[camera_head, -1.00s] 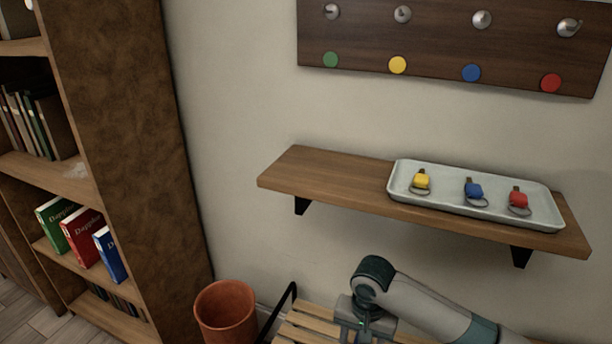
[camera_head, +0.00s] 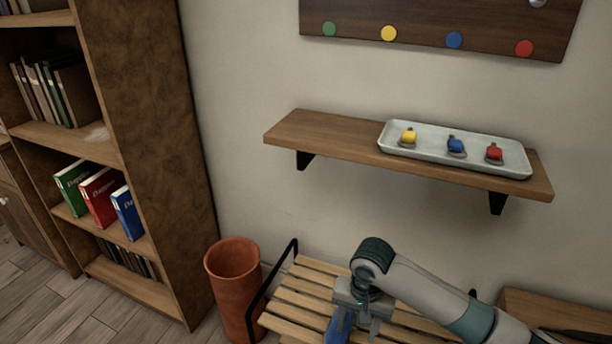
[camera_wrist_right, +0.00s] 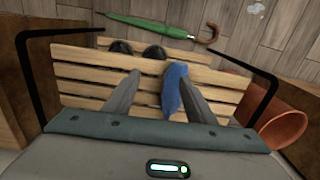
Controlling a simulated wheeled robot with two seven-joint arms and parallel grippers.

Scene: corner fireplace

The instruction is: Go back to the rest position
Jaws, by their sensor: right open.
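My right gripper (camera_head: 361,318) points down over a slatted wooden bench (camera_head: 300,298) at the bottom of the head view. Its fingers are apart. In the right wrist view the two fingers of the right gripper (camera_wrist_right: 158,92) reach over the bench slats (camera_wrist_right: 90,72). A blue thing (camera_head: 338,328) shows beside the fingers in the head view, and the blue thing (camera_wrist_right: 173,88) also appears near the right finger in the wrist view. I cannot tell whether they touch. My left gripper is not in view.
A wall shelf (camera_head: 320,130) holds a tray (camera_head: 455,168) with yellow, blue and red key fobs. An orange bin (camera_head: 235,285) stands left of the bench, beside a bookcase (camera_head: 150,150). A green umbrella (camera_wrist_right: 150,24) and dark shoes (camera_wrist_right: 120,47) show in the wrist view.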

